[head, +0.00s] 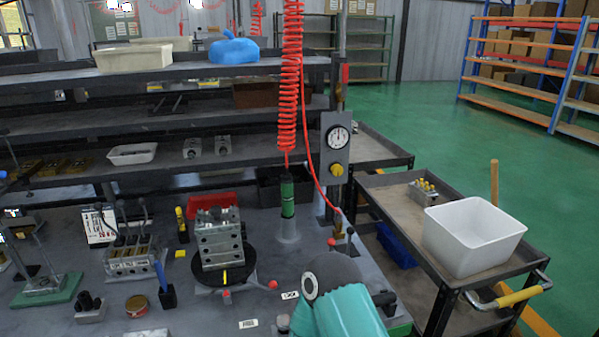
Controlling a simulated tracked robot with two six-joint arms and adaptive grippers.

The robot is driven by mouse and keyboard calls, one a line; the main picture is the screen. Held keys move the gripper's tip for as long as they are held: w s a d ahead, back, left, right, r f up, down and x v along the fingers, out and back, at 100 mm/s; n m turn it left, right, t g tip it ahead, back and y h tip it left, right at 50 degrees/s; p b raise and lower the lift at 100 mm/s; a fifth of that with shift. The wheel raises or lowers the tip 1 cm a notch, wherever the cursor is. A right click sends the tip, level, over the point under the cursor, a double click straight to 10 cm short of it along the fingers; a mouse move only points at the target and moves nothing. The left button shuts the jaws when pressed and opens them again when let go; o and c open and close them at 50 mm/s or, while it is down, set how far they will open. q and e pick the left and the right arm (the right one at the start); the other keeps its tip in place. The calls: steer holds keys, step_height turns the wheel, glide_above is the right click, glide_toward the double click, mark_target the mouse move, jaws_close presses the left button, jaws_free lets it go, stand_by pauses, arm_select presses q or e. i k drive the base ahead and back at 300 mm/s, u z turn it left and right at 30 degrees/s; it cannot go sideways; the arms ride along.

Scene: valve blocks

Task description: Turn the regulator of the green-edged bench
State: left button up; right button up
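The regulator is a yellow knob (337,169) below a round white gauge (338,136) on a grey upright panel (329,183) at the back right of the bench (262,222). A red hose runs down in front of the panel to the bench. A teal link of one of my arms stands at the bottom centre, in front of the bench. Neither of my grippers is in view, and nothing touches the knob.
A red coiled hose (291,75) hangs left of the panel above a green-bodied tool (288,197). A metal valve block (219,238) sits on a black turntable (240,268). A white bin (472,236) stands on the cart at right. Green floor is open behind.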

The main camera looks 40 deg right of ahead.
mark_target(336, 170)
steer(key=u, duration=0.1)
steer(key=k, duration=1.5)
steer(key=z, duration=0.55)
steer(key=i, duration=1.05)
